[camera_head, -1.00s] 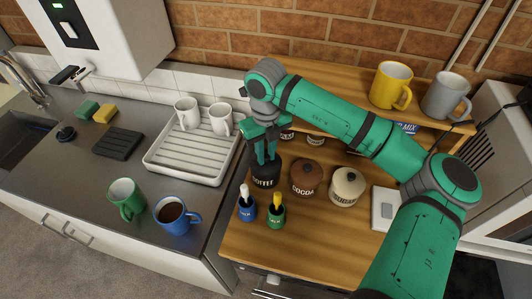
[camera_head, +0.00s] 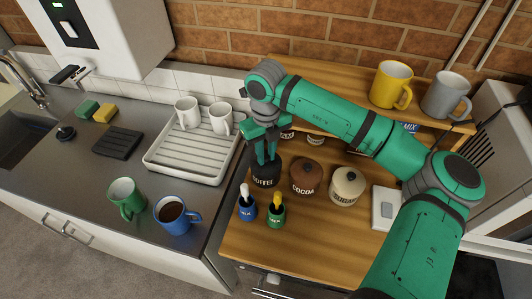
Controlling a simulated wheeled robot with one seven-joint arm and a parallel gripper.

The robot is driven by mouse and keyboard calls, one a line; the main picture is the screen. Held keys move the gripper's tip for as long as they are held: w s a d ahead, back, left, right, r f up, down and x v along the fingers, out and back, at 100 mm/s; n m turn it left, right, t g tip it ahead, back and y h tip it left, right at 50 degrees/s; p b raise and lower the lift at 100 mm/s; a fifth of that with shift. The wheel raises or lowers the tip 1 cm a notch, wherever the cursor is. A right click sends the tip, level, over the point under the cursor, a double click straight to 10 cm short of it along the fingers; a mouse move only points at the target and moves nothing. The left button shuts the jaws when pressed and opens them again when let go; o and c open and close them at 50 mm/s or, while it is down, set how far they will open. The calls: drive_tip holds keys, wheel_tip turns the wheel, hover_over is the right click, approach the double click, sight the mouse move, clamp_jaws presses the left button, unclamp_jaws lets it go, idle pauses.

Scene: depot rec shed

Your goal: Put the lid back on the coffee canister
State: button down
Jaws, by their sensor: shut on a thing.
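The dark coffee canister (camera_head: 264,181) stands upright on the wooden shelf unit, left of the cocoa canister, with its label facing me. My gripper (camera_head: 266,158) points down at the top of it, its fingers shut on what looks like the dark lid's knob. The lid is hard to tell from the equally dark canister, and the fingers partly hide it. It appears at the canister's mouth; I cannot tell whether it is fully seated.
The brown cocoa canister (camera_head: 307,177) and cream sugar canister (camera_head: 347,187) stand close on the right. A blue pot (camera_head: 246,208) and a green pot (camera_head: 275,215) stand in front. A white drying rack (camera_head: 190,158) is left. Yellow (camera_head: 389,85) and grey (camera_head: 444,95) mugs stand on the upper shelf.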

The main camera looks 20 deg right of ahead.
drive_tip(key=c, duration=1)
unclamp_jaws()
drive_tip(key=shift+c, duration=0.2)
drive_tip(key=shift+r, duration=0.1)
drive_tip(key=shift+r, duration=3.45)
clamp_jaws()
